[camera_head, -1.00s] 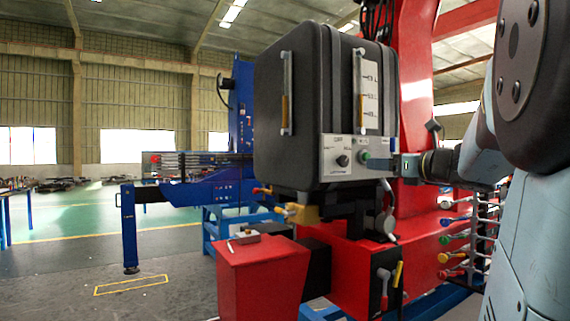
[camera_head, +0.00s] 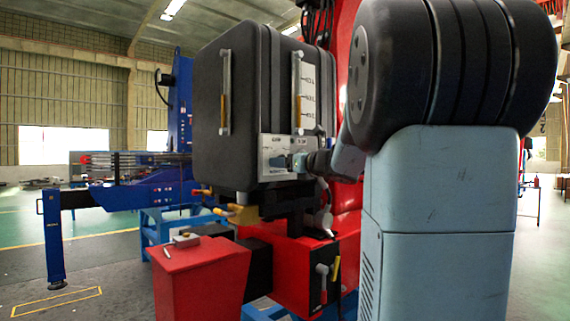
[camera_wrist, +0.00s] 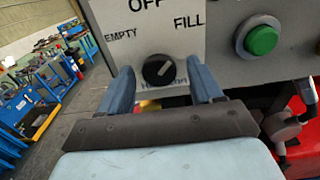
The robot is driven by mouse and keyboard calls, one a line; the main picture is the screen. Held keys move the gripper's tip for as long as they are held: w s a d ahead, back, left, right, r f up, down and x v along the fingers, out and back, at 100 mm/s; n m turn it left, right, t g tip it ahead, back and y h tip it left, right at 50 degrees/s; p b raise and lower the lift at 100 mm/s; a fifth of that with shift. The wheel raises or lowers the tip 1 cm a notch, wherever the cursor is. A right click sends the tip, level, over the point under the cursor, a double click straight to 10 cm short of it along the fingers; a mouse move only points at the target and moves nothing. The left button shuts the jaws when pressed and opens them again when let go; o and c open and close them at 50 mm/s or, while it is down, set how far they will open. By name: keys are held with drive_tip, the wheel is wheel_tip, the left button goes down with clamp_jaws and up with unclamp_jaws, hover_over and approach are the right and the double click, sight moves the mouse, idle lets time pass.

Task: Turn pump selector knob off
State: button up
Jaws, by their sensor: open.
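The pump selector knob (camera_wrist: 158,70) is black and round, on a grey panel (camera_wrist: 205,17) marked OFF above, EMPTY to the left and FILL to the right. Its light pointer mark slants to the upper right, toward FILL. My gripper (camera_wrist: 161,80) is open, with one blue-grey finger on each side of the knob and gaps visible between. I cannot tell how deep the fingertips reach.
A green push button (camera_wrist: 261,40) sits right of the knob. Hoses and a valve (camera_wrist: 285,130) hang below it. In the head view, a red box (camera_head: 200,280) and yellow-handled valves (camera_head: 240,213) stand below the tank.

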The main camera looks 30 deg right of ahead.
drive_tip(key=shift+w, duration=0.1)
drive_tip(key=shift+c, duration=0.3)
drive_tip(key=c, duration=1)
drive_tip(key=n, duration=0.8)
drive_tip(key=shift+n, duration=0.3)
idle(0.3)
drive_tip(key=o, duration=1.1)
drive_tip(key=shift+c, duration=0.2)
